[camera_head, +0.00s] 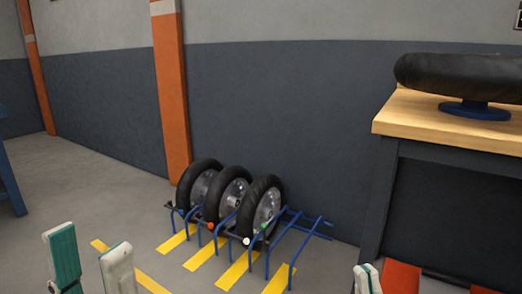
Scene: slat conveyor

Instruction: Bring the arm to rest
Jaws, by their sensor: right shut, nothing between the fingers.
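My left gripper (90,260) shows at the bottom left, its two pale, green-padded fingers apart with nothing between them. My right gripper (367,279) shows only as a pale fingertip with a green part at the bottom edge, right of the middle. It is shut and holds nothing. The rest of both arms is outside the picture.
Three wheels with black tyres (264,210) stand upright in a blue floor rack (310,222), with yellow floor stripes (202,252) below. At right, a wooden-topped bench (440,128) carries a black tyre (460,76) above a blue stand (474,110).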

